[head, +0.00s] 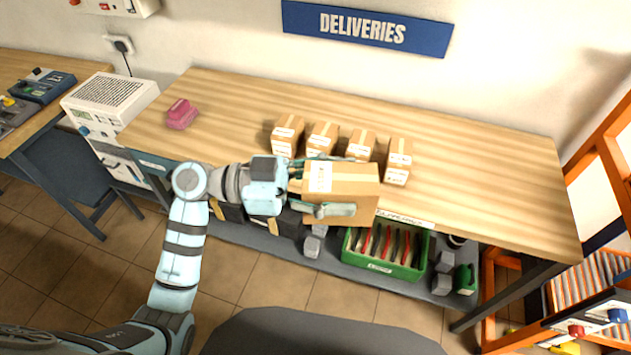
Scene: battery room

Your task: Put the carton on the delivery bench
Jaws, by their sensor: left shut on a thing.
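A brown carton (352,184) with a white label is held at the front edge of the delivery bench. My left gripper (322,184) comes in from the left and is shut on this carton, with its fingers along the carton's sides. The carton covers part of the bench's front edge; whether it touches the bench I cannot tell. The wooden delivery bench (490,180) stands against the wall under a blue DELIVERIES sign (367,28). My right gripper is not in view.
Several small cartons (399,160) stand in a row on the bench just behind the held carton. A pink object (181,114) lies at the bench's left. The bench's right part is clear. Below is a green crate (385,268); an orange rack (606,150) stands at the right.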

